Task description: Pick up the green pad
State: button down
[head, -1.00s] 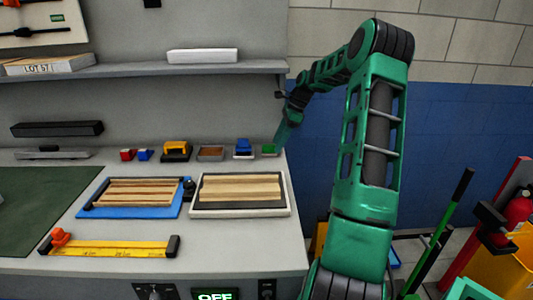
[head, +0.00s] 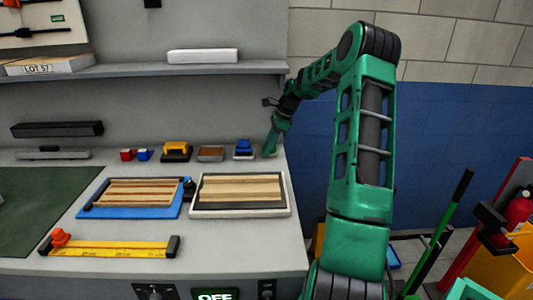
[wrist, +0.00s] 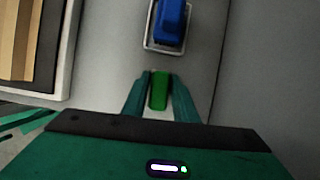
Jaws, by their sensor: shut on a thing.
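The green pad (wrist: 159,91) sits between the two fingers of my gripper (wrist: 160,98) in the wrist view. The fingers are shut on it, one on each side. In the head view my gripper (head: 269,151) is low at the right end of the bench's back row, and the pad is hidden there by the fingers. I cannot tell whether the pad still touches the bench.
A blue block in a white tray (head: 243,156) stands just left of my gripper. A framed striped wood panel (head: 240,212) lies in front. A shelf (head: 200,70) runs above the bench (head: 230,255). The bench's right edge is close by.

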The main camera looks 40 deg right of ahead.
jog(key=shift+r, duration=0.2)
jog(key=shift+s+d+r, duration=0.1)
jog(key=shift+d, duration=0.1)
jog(key=s+d, duration=1)
jog(key=d, duration=0.4)
jog(key=shift+d, duration=0.2)
jog(key=shift+s, duration=0.1)
jog(key=c, duration=2.3)
grip_release()
jog(key=shift+a, duration=0.1)
jog(key=shift+c, duration=0.3)
